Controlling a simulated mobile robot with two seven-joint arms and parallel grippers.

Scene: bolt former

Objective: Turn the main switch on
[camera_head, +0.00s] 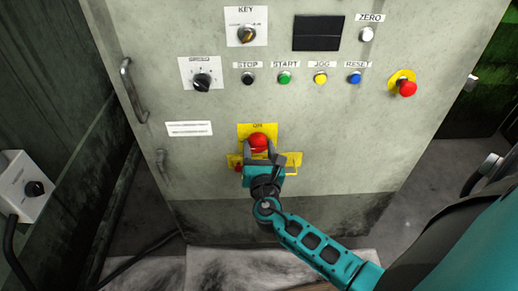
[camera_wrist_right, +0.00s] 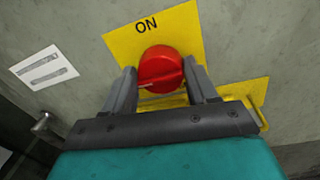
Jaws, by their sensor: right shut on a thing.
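The main switch is a red rotary knob (camera_head: 258,143) on a yellow plate (camera_head: 257,129) marked "ON", low on the grey cabinet front. My right gripper (camera_head: 262,155) reaches it from below, with one finger on each side of the knob. In the right wrist view the red knob (camera_wrist_right: 162,70) sits between the two grey fingers (camera_wrist_right: 160,85), which are shut on it. A pale line crosses the knob's lower face, slightly tilted. The fingers hide part of the knob's sides and the plate's lower part. My left gripper is not in view.
Above are a key switch (camera_head: 247,33), a black selector (camera_head: 202,82), several push buttons such as the green START (camera_head: 285,78), and a red emergency stop (camera_head: 407,88). A metal handle (camera_head: 131,88) sticks out at the left. A grey box (camera_head: 27,188) stands far left.

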